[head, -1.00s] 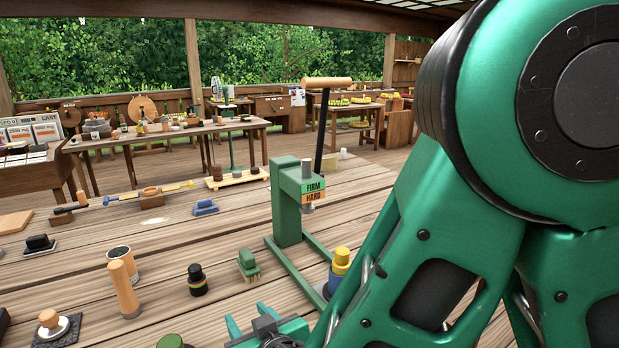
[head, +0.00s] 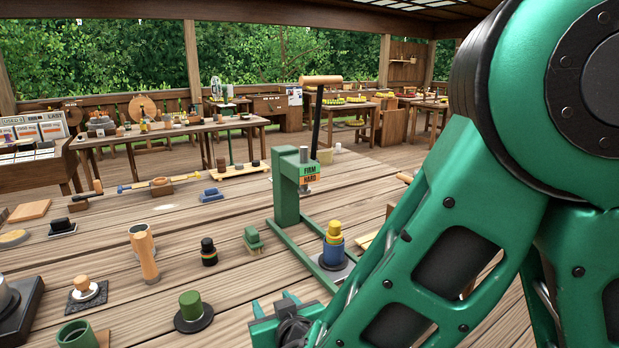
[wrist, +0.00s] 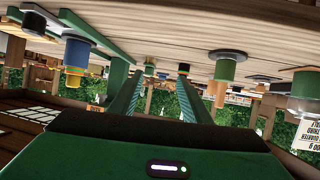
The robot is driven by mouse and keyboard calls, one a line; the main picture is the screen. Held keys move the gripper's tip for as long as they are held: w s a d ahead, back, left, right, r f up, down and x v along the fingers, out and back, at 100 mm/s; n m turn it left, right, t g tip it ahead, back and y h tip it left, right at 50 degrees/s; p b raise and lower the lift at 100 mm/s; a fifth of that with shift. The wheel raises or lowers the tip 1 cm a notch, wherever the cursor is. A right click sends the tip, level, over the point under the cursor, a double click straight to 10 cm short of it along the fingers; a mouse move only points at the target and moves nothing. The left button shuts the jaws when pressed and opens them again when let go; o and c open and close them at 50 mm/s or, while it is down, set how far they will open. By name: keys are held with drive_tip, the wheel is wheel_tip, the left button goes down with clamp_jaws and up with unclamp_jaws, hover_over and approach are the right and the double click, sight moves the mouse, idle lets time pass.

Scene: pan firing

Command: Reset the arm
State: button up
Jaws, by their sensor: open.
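My gripper (head: 275,303) is at the bottom of the head view, low over the wooden bench, with its two green fingers apart and nothing seen between them. My green arm fills the right side and hides the bench behind it. In the wrist view, which is upside down, the two ribbed fingers (wrist: 157,76) stand apart with an empty gap between them. The bench top lies across the top of that picture, and the fingers look clear of the things on it.
A green press (head: 287,190) with a tall lever stands beyond my gripper. A blue and yellow tool (head: 333,247) stands at its base. Left of my gripper are a green-topped stamp (head: 191,308), a black bottle (head: 208,252), a wooden-handled tool (head: 146,258) and a green brush (head: 253,240).

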drive_tip(key=w+d+r+m+g+h, duration=0.1)
drive_tip(key=w+d+m+g+h, duration=0.2)
drive_tip(key=d, duration=1.3)
drive_tip(key=w+d+m+g+h, duration=0.1)
drive_tip(key=d+m+h, duration=0.4)
drive_tip(key=d, duration=1.1)
drive_tip(key=s+d+r+m+g, duration=0.1)
drive_tip(key=s+d+m+g, duration=0.4)
drive_tip(key=s+d, duration=1.15)
drive_tip(key=s+r+n+g+y, duration=0.1)
drive_tip(key=s+r+g+y, duration=0.1)
drive_tip(key=s, duration=0.8)
drive_tip(key=shift+a+n+g+y, duration=0.2)
drive_tip(key=shift+n+g+y, duration=0.25)
drive_tip(key=shift+y, duration=0.25)
drive_tip(key=shift+r, duration=0.1)
drive_tip(key=c, duration=0.3)
